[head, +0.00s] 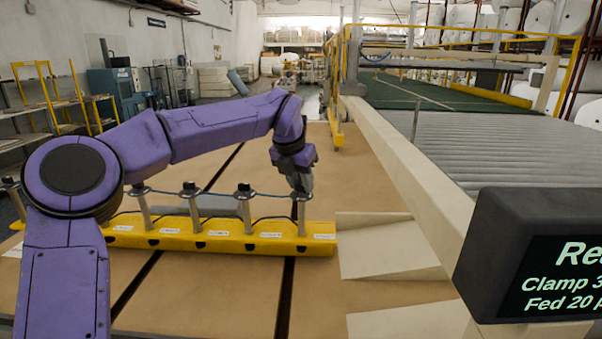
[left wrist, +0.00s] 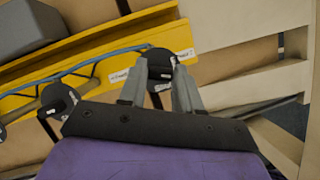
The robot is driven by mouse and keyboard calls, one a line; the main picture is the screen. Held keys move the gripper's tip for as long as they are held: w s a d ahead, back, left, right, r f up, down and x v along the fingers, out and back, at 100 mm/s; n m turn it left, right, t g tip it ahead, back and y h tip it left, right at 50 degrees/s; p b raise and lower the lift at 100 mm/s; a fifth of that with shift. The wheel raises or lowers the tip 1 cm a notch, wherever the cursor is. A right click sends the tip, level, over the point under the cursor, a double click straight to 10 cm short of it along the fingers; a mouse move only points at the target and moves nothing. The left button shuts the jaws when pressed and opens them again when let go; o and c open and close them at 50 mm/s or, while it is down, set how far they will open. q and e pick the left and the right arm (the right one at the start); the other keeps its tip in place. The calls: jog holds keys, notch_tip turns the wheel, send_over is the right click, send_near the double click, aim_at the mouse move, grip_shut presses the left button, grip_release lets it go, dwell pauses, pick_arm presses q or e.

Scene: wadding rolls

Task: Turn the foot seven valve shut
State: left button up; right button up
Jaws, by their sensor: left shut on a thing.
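A yellow rail (head: 225,228) lies across the brown floor with several upright grey posts topped by black knobs. White labels run along its front, too small to read surely. My left gripper (head: 302,188) reaches down onto the rightmost post (head: 302,216). In the left wrist view the gripper's grey fingers (left wrist: 160,90) are shut on a round black valve knob (left wrist: 158,60), one finger on each side. Their tips hide part of the knob. A second black knob (left wrist: 58,98) stands free to the left. My right gripper is not in view.
A cream machine beam (head: 415,190) and grey roller bed (head: 470,145) stand to the right. A dark screen (head: 540,255) fills the lower right. Cream boards (head: 385,250) lie just right of the rail. A blue-grey hose (head: 220,194) links the posts.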

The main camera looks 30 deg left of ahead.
pick_arm(q)
jog(key=m+h+p, duration=0.1)
jog(key=m+p, duration=0.2)
jog(key=p, duration=0.1)
jog(key=m+h+p, duration=0.1)
jog(key=m+p, duration=0.2)
jog(key=p, duration=0.1)
jog(key=m+g+h+p, duration=0.1)
jog(key=m+p, duration=0.2)
jog(key=p, duration=0.1)
jog(key=shift+w+a+r, duration=0.1)
jog(key=shift+a+r, duration=0.15)
jog(key=shift+r, duration=0.05)
jog(key=shift+f+m+g+h+p, duration=0.15)
jog(key=shift+m+g+h+p, duration=0.2)
jog(key=shift+m+p, duration=0.45)
jog(key=shift+f+m+g+h+p, duration=0.1)
jog(key=shift+m+g+h+p, duration=0.2)
jog(key=shift+m+p, duration=0.5)
jog(key=o, duration=1)
jog(key=shift+o, duration=0.2)
jog(key=shift+a+r, duration=0.15)
jog(key=shift+r, duration=0.05)
jog(key=b+v, duration=0.2)
jog(key=v, duration=0.8)
jog(key=shift+b, duration=0.35)
